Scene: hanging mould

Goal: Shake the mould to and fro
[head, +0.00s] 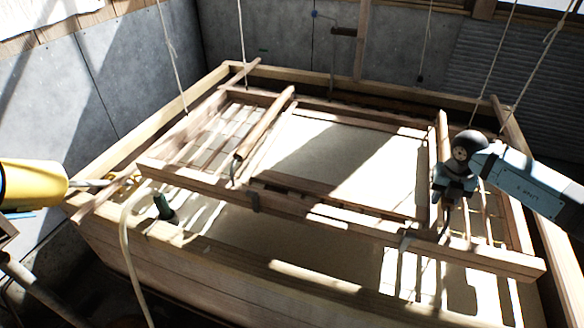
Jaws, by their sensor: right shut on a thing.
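The mould (340,212) is a wooden frame with slatted ends and a pale flat screen (345,155) in the middle. It hangs on ropes over a large wooden vat (215,252). Two handle bars run across it, a left one (264,125) and a right one (442,135). My right gripper (441,192) is at the near end of the right handle bar and is shut on it; the arm partly hides the contact. My left gripper is not in view.
A yellow cylinder (32,183) with a metal end juts in at the left, near the vat's corner. A pale hose (127,250) hangs over the near wall. A dark green piece (163,206) is at the vat's near left. Ropes (172,55) hang around the mould.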

